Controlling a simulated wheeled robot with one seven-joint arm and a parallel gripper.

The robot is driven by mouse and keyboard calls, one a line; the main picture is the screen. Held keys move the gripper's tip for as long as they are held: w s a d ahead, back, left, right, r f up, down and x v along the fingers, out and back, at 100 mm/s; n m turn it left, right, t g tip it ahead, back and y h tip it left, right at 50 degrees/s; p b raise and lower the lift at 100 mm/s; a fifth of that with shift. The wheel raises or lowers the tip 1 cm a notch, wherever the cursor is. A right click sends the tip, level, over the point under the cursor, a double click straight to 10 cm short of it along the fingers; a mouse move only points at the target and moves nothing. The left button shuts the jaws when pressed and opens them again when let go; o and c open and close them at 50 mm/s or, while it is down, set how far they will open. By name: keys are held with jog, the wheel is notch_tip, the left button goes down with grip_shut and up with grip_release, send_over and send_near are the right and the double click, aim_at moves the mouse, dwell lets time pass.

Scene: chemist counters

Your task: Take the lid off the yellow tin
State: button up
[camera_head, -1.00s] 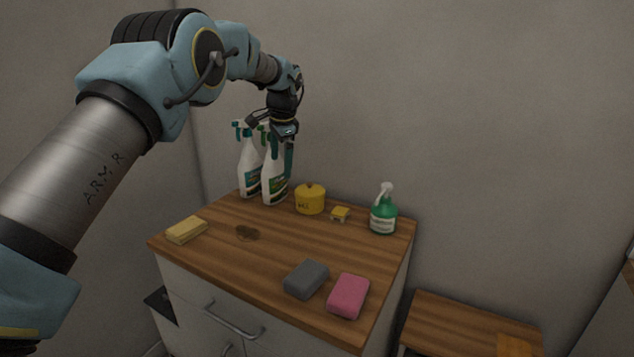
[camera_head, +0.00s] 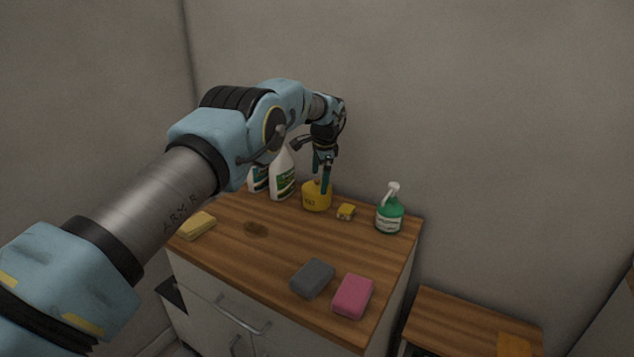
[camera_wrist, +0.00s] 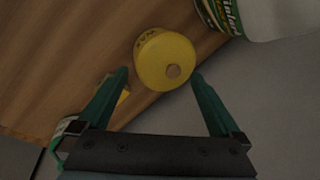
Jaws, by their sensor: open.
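The yellow tin (camera_head: 316,202) stands upright at the back of the wooden counter. The head view hides the knob behind the gripper. I cannot tell whether a finger touches the tin.
White spray bottles (camera_head: 282,176) stand close left of the tin. A small yellow box (camera_head: 346,211) and a green spray bottle (camera_head: 389,212) stand to its right. Grey (camera_head: 312,278), pink (camera_head: 352,296) and yellow (camera_head: 197,225) sponges lie nearer. The wall is close behind.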

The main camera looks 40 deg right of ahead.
aim_at(317, 183)
jog(key=shift+p+x, duration=0.35)
jog(key=shift+x, duration=0.9)
jog(key=shift+w, duration=0.1)
jog(key=c, duration=1.2)
jog(key=shift+c, duration=0.2)
